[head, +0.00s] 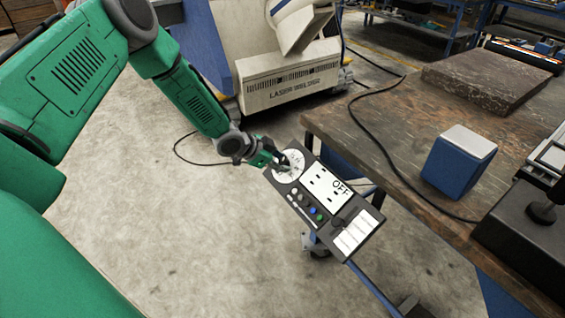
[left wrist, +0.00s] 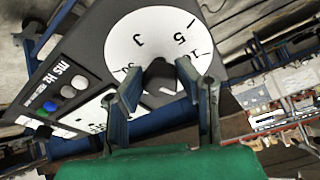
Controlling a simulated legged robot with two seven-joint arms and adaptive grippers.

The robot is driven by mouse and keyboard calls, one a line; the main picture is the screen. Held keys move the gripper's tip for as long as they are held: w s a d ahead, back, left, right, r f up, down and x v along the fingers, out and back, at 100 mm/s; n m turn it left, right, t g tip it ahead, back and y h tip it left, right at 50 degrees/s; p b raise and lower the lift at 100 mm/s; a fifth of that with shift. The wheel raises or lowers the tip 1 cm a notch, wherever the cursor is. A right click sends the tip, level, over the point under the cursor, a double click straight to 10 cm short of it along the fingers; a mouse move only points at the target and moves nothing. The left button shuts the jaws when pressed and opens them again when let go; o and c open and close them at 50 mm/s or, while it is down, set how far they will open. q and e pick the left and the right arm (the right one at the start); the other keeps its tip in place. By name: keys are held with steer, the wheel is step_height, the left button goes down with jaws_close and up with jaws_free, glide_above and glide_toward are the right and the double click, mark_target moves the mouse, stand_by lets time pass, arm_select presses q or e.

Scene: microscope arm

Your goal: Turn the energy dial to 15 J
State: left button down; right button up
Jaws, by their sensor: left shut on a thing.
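The dark control panel (head: 312,213) hangs by the table's near left corner. Its white round energy dial (head: 284,177) is at the upper left end, partly hidden by my left gripper (head: 281,161). In the left wrist view the dial face (left wrist: 135,38) shows a "J", a "5" and other marks that are partly cut off or covered. The dark knob (left wrist: 160,73) sits between the two fingers of my left gripper (left wrist: 157,88), which is shut on it. I cannot read the knob's setting. My right gripper is not in view.
The panel also carries a white "OFF" plate (head: 325,187) and several coloured buttons (head: 313,211). A wooden table (head: 400,150) on the right bears a blue and white box (head: 459,160) and a stone slab (head: 490,78). The laser welder (head: 290,75) stands behind. A black cable crosses the table.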

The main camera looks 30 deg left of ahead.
arm_select(q)
steer(key=shift+a, duration=0.15)
steer(key=c, duration=1.2)
jaws_free()
steer(key=shift+a, duration=0.1)
steer(key=v, duration=1.1)
steer(key=shift+s+a+r, duration=0.2)
steer(key=shift+s, duration=0.1)
